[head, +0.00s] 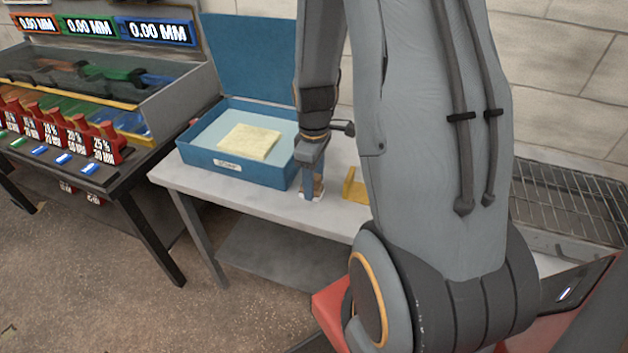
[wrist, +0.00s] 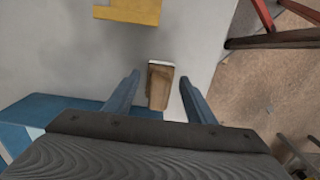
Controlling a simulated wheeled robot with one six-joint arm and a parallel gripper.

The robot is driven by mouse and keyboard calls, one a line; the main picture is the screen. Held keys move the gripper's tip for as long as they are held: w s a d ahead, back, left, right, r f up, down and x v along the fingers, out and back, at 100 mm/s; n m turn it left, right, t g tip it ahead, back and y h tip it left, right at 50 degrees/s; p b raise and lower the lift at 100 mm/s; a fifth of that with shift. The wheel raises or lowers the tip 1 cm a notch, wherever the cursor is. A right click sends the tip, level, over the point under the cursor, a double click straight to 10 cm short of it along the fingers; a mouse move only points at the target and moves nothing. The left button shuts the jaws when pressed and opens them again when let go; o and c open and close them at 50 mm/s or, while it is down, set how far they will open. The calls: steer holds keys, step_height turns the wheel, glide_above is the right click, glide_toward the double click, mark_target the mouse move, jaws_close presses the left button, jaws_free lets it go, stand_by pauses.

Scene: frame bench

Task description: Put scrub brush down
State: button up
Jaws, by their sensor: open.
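The scrub brush (wrist: 159,86) has a brown wooden body and a white edge. In the wrist view it lies on the grey bench top between the two fingers of my gripper (wrist: 160,92), with gaps on both sides. My gripper is open and does not hold it. In the head view my gripper (head: 311,185) reaches down to the bench just right of the blue box, and a small part of the brush (head: 319,188) shows beside the finger. The rest of the brush is hidden there.
An open blue box (head: 228,169) holding a yellow paper stands left of my gripper. A yellow bracket (head: 356,187) is to its right. A wire rack (head: 570,205) lies farther right. The bench top's front edge (head: 250,207) is close to the brush.

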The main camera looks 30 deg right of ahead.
steer(key=shift+r, duration=0.1)
step_height(320, 180, up, 12)
steer(key=shift+f+b, duration=0.15)
steer(key=shift+b, duration=0.95)
steer(key=s+a+m, duration=0.3)
steer(key=a, duration=0.3)
steer(key=s+a+f+m+t, duration=0.1)
steer(key=s+a+m, duration=0.3)
steer(key=a, duration=0.3)
steer(key=shift+s+f+m, duration=0.15)
steer(key=shift+f+m, duration=0.1)
steer(key=shift+m, duration=0.05)
